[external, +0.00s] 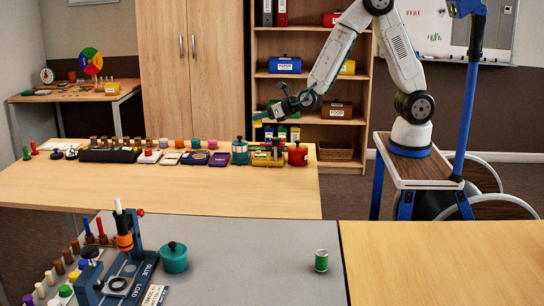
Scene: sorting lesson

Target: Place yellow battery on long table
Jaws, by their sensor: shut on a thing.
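My gripper (264,113) is raised above the back right part of a long wooden table (180,195), left of the rest of my arm. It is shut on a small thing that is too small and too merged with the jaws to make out. I cannot pick out a yellow battery for certain. The long table carries a row of items along its back edge, and its front half is bare.
Below my gripper stand a teal pot (240,151), a yellow tray (268,158) and a red pot (297,154). A shelf stands behind.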

